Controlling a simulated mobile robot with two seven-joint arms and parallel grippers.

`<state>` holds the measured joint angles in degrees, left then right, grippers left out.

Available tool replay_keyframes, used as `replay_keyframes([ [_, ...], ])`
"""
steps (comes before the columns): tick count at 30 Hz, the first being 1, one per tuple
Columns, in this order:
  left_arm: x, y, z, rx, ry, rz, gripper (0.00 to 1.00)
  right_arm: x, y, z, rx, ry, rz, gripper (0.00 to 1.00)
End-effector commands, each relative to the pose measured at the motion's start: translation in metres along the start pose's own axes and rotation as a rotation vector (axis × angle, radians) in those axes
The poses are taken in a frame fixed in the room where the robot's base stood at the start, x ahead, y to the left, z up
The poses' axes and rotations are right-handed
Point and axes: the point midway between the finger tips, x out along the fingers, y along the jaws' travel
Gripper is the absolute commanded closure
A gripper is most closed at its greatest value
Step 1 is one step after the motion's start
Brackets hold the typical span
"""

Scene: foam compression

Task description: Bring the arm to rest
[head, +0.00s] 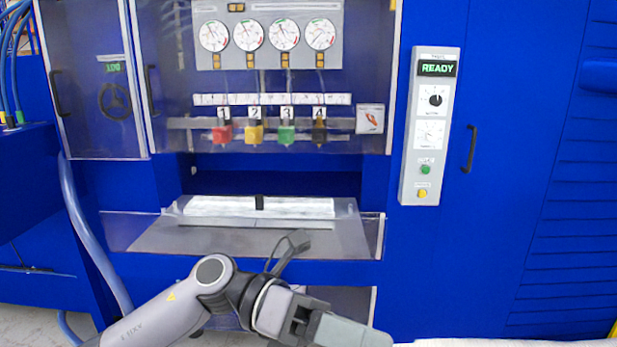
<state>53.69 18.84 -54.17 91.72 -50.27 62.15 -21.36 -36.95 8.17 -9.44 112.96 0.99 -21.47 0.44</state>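My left arm (165,318) comes in from the lower left, in front of a blue machine (490,250). Its wrist bends to the right, and my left gripper (352,334) is at the bottom edge of the view, below the machine's tray. The picture's edge cuts it off, so I cannot tell whether its fingers are open or shut. No held thing shows. My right gripper is not in view.
A clear-fronted tray (150,235) with a white slab (220,207) juts out behind the arm. Four-dial gauges (283,34) and colored valves (254,134) sit above. A control panel (430,125) reads READY. A door handle (470,150) is at right.

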Motion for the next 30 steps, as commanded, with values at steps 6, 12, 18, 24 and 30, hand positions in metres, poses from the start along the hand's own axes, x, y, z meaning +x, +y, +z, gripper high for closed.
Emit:
replay_keyframes([
  [6, -0.012, 0.001, 0.019, -0.294, -0.430, -0.169, 0.57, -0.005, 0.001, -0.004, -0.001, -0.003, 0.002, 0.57],
  [12, -0.052, 0.026, 0.020, -0.603, -0.816, -0.279, 0.57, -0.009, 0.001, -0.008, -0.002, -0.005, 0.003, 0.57],
  [18, -0.104, 0.068, -0.015, -0.939, -1.195, -0.356, 0.57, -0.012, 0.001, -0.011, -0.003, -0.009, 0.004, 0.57],
  [24, -0.151, 0.110, -0.091, -1.291, -1.565, -0.399, 0.57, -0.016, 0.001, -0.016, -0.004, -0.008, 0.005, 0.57],
  [30, -0.181, 0.133, -0.203, -1.645, -1.927, -0.407, 0.57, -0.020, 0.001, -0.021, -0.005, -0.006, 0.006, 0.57],
])
